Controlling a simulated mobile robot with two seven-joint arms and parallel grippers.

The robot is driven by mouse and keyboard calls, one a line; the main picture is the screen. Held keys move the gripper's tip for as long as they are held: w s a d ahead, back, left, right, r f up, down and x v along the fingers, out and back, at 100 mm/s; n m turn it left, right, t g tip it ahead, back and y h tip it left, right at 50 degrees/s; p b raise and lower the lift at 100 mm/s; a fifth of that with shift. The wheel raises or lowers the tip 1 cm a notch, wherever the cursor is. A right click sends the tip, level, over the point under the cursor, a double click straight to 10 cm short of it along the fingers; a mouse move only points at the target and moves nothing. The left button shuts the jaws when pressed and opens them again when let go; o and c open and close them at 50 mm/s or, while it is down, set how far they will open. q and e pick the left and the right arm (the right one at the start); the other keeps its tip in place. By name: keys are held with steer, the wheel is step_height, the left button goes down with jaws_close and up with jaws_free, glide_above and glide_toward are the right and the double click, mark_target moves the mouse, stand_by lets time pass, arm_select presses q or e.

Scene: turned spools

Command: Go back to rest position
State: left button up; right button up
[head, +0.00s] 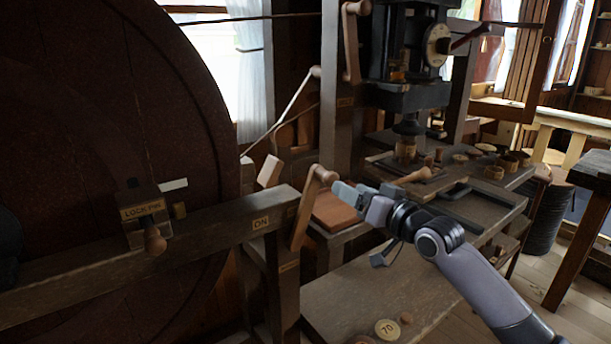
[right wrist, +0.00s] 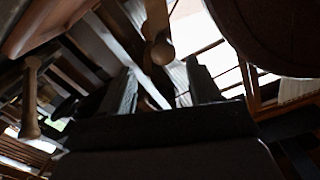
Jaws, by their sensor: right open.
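My right gripper (head: 343,192) reaches in from the lower right of the head view. Its fingertips are close to the round knob of a wooden lever (head: 303,215) on the beam marked ON. In the right wrist view my right gripper (right wrist: 162,78) has its two fingers apart. A wooden knob (right wrist: 160,48) shows in the gap between them; I cannot tell whether the fingers touch it. My left gripper is not in the head view.
A large dark wheel (head: 90,110) fills the left, with a LOCK PIN block (head: 145,215) before it. A black press (head: 410,60) stands behind my arm. A bench (head: 500,180) at right carries several small turned pieces. A lower shelf (head: 350,285) lies below my gripper.

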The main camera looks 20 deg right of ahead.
steer(key=s+a+f+g, duration=0.1)
steer(key=s+a+f, duration=0.1)
steer(key=s+f, duration=0.35)
steer(key=s+a+f+n+g+h, duration=0.1)
steer(key=s+f, duration=0.1)
steer(key=f, duration=0.6)
steer(key=s+a+f+g, duration=0.1)
steer(key=s+a+f, duration=0.1)
steer(key=s+f, duration=0.35)
steer(key=s+f+g+h, duration=0.1)
steer(key=s+f, duration=0.7)
steer(key=s, duration=0.2)
steer(key=s+a+f+n+g+h, duration=0.1)
steer(key=s+f+g+h, duration=0.1)
steer(key=s+f, duration=0.6)
steer(key=shift+s+n+g, duration=0.3)
steer(key=shift+s, duration=0.8)
